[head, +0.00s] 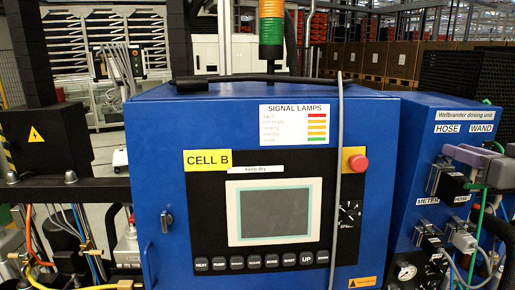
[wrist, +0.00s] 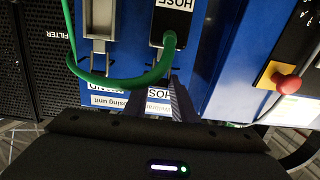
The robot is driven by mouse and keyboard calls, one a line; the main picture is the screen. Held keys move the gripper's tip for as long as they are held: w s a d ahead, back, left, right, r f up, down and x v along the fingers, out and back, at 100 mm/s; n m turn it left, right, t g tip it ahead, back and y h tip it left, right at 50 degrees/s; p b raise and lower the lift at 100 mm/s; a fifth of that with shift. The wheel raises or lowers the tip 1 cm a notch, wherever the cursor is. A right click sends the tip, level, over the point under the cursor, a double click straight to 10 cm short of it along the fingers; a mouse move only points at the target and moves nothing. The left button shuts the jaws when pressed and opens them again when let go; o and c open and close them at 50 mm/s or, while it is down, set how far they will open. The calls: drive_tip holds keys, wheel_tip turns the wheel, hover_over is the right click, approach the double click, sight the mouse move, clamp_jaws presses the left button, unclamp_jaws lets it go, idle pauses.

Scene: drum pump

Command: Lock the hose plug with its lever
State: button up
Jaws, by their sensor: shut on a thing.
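In the wrist view, the picture is upside down. A black hose plug (wrist: 174,22) marked HOSE sits at the top middle, and a green hose (wrist: 130,81) loops out of it to the left. My gripper (wrist: 176,88) reaches in from below, its dark fingers close beside the hose and over the panel's HOSE label. It is shut on a thin part that seems to be the plug's lever; the fingers hide most of it, so its angle cannot be told.
A grey metal socket bracket (wrist: 98,22) stands beside the plug. The blue dosing unit (head: 409,150) carries more connectors and a gauge low down. The blue CELL B cabinet (head: 150,130) with a red button (head: 358,163) stands to its left. A grey cable (head: 338,150) hangs before it.

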drive_tip(key=shift+s+f+t, duration=0.25)
drive_tip(key=shift+f+t, duration=0.15)
drive_tip(key=shift+t, duration=0.5)
drive_tip(key=o, duration=0.8)
drive_tip(key=s, duration=0.3)
drive_tip(key=s+r, duration=0.1)
drive_tip(key=s, duration=0.2)
drive_tip(key=s+r, duration=0.1)
drive_tip(key=s, duration=0.3)
drive_tip(key=shift+d, duration=0.15)
idle(0.6)
